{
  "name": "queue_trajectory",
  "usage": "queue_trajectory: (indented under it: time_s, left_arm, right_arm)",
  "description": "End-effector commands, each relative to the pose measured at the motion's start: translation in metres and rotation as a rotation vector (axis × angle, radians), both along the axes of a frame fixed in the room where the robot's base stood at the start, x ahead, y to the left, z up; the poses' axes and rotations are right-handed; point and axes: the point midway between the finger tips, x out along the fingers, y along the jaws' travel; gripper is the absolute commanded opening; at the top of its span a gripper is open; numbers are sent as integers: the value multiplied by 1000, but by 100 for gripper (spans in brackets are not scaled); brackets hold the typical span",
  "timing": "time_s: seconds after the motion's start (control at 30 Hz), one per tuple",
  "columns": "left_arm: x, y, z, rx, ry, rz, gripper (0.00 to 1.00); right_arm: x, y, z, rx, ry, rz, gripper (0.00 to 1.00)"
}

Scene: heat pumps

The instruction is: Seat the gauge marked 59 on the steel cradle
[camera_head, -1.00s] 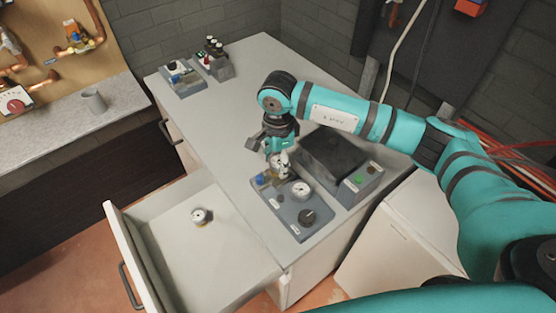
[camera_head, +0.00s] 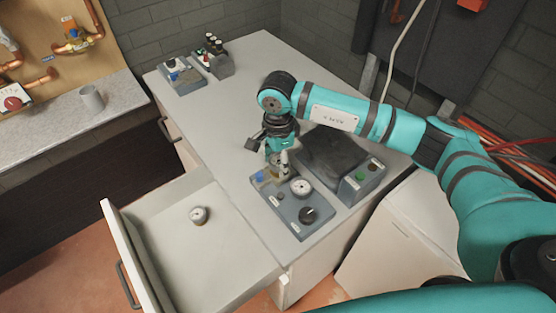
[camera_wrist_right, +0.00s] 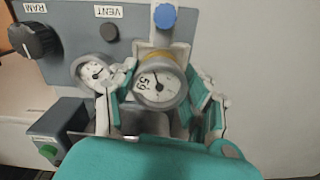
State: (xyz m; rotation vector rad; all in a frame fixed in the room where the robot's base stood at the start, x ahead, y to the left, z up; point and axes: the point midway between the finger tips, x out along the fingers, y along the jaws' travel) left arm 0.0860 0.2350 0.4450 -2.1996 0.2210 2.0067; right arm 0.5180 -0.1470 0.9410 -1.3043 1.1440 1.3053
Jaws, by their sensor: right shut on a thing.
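The gauge marked 59 (camera_wrist_right: 160,86), round with a white dial, sits between the fingers of my right gripper (camera_wrist_right: 160,105) in the right wrist view. The right gripper (camera_head: 279,158) is shut on it above the far end of the grey panel box (camera_head: 292,222). A pale steel bracket, likely the cradle (camera_wrist_right: 148,48), shows just beyond the gauge, beside a blue knob (camera_wrist_right: 165,16). The gauge overlaps it in view, so I cannot tell whether they touch. My left gripper is not in view.
A second gauge (camera_head: 302,187) is mounted on the panel, near a black knob (camera_head: 308,214). Another loose gauge (camera_head: 199,214) lies in the open drawer (camera_head: 225,250). A dark-topped box (camera_head: 362,182) stands close on the right. The counter's middle (camera_head: 215,110) is clear.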

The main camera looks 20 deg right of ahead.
Motion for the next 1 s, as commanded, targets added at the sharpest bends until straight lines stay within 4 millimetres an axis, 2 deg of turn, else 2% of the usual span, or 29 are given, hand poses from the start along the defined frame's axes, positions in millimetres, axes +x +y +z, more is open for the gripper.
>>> queue_trajectory:
  time_s: [0.1,0.13,0.33,0.67,0.77,1.0]
  left_arm:
    - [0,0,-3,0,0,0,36]
    - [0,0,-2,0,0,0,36]
    - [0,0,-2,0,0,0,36]
    - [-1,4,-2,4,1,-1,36]
    - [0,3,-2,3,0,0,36]
    - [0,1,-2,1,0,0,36]
  right_arm:
    - [0,0,-2,0,-1,0,7]
    - [0,0,-1,0,-1,0,52]
    - [0,0,-1,0,-1,0,76]
    - [0,0,3,0,-1,0,76]
    - [1,0,15,0,-2,0,76]
    - [2,0,66,1,-6,0,76]
